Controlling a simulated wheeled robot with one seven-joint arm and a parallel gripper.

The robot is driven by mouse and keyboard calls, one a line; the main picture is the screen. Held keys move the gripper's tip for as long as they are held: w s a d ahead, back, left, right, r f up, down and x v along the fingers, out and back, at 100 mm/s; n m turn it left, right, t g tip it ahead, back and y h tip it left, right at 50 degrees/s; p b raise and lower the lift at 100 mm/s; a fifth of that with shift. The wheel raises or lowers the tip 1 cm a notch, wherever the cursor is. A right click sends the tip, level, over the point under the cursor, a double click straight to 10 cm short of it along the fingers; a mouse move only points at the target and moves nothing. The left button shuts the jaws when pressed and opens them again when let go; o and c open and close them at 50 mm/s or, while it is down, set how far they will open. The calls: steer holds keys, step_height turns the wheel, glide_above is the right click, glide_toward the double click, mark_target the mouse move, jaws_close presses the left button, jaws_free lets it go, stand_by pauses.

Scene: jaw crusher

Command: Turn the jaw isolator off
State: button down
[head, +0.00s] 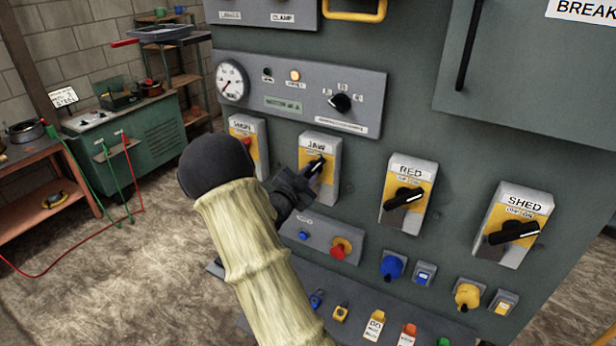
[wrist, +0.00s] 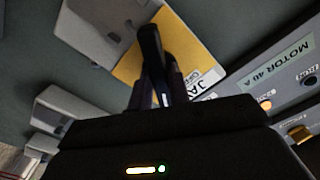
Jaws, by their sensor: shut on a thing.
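The jaw isolator (head: 322,148) is a grey box with a yellow plate and a black rotary handle, labelled JAW, on the grey-green panel. My gripper (head: 312,180) is at its handle, shut on it. In the wrist view the black handle (wrist: 152,50) stands between the fingers of my gripper (wrist: 155,90), in front of the yellow plate (wrist: 185,50). The handle looks tilted in the head view, its tip up and to the right. The fingers hide part of the handle and the plate's markings, so its exact setting cannot be read.
The MAIN isolator (head: 243,125) is to the left, partly behind my arm. A red emergency button (head: 340,248) and blue knob (head: 392,265) sit below. A gauge (head: 231,82) is above.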

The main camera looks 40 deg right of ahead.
steer(key=n, duration=0.8)
steer(key=n+p, duration=0.2)
steer(key=n, duration=0.2)
steer(key=shift+r+n, duration=0.1)
steer(key=shift+n, duration=0.2)
steer(key=shift+n+p, duration=0.6)
steer(key=shift+n, duration=1)
steer(key=c, duration=1.3)
jaws_free()
